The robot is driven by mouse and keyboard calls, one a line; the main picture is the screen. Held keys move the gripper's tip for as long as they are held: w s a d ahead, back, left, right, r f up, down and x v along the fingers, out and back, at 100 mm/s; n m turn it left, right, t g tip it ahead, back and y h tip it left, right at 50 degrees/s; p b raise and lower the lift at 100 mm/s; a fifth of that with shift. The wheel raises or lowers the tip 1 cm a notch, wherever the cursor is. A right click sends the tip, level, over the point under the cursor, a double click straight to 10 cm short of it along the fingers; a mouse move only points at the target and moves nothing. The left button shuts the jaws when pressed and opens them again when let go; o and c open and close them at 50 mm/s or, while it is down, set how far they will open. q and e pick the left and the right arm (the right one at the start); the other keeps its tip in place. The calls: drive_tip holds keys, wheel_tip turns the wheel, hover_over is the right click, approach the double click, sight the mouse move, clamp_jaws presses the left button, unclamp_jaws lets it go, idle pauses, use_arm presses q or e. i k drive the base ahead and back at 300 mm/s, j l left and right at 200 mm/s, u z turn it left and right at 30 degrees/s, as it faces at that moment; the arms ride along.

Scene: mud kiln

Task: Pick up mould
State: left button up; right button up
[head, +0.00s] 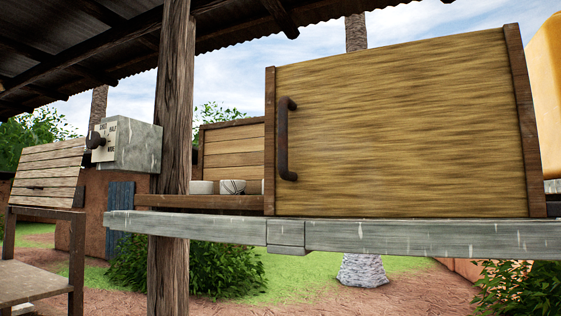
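I see nothing that I can clearly name as the mould. A large wooden box or cabinet (400,125) with a dark metal handle (286,139) on its left side stands on a grey wooden ledge (420,236). Left of it, white bowls (232,187) sit on a brown shelf (225,202); one has dark marks. The cabinet's inside is hidden. Neither of my grippers shows in the head view.
A slatted wooden piece (50,168) and a low table (35,279) are at far left. A yellow container (547,95) is at the right edge.

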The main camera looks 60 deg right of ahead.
sight(227, 187)
drive_tip(key=z, duration=2.35)
drive_tip(key=i+j+u, duration=0.1)
drive_tip(key=j+u, duration=0.15)
drive_tip(key=i+j+u, duration=0.1)
drive_tip(key=u, duration=0.15)
drive_tip(key=j, duration=0.1)
